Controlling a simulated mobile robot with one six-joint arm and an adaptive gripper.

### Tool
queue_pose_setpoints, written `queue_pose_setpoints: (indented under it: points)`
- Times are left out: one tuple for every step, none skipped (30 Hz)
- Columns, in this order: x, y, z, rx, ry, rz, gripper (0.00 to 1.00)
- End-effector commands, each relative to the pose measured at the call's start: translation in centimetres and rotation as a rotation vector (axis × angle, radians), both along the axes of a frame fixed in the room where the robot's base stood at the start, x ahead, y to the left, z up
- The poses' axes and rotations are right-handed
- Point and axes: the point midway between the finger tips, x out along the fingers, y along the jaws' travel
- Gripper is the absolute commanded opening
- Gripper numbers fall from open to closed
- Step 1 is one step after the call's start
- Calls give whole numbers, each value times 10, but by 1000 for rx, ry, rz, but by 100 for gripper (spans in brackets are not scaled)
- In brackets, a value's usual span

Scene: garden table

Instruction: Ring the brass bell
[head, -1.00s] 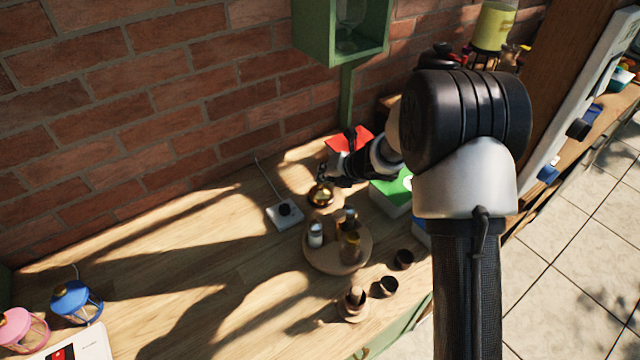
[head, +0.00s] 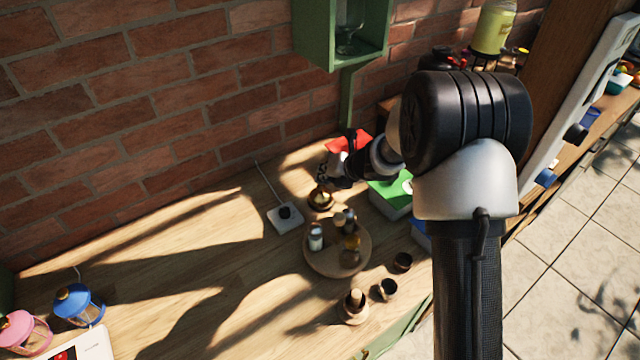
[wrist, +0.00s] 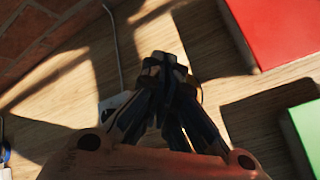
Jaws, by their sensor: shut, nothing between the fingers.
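The small brass bell (head: 320,199) stands on the wooden counter near the brick wall, on a dark round base. My gripper (head: 324,178) is just above and behind it in the head view, pointing down with its fingers together and nothing held. In the wrist view my gripper (wrist: 166,66) shows closed fingertips at the middle. The bell is mostly hidden behind the fingers there, so I cannot tell whether they touch it.
A white switch box (head: 285,216) with a black knob and cable sits left of the bell. A round wooden tray (head: 335,268) with shakers and bottles stands in front. Red (head: 350,145) and green (head: 388,203) boxes are right. The counter's left middle is clear.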

Motion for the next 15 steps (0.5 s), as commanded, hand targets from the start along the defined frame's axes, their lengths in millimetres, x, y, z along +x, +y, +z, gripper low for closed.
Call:
queue_pose_setpoints:
  points:
    - [0,0,-1,0,0,0,0]
    - [0,0,-1,0,0,0,0]
    - [0,0,-1,0,0,0,0]
    - [0,0,-1,0,0,0,0]
    - [0,0,-1,0,0,0,0]
    - [0,0,0,0,0,0,0]
    - [0,0,1,0,0,0,0]
    - [0,0,2,0,0,0,0]
    - [0,0,4,0,0,0,0]
    - [0,0,7,0,0,0,0]
    - [0,0,9,0,0,0,0]
    - [0,0,13,0,0,0,0]
    - [0,0,17,0,0,0,0]
    - [0,0,20,0,0,0,0]
    - [0,0,24,1,0,-1,0]
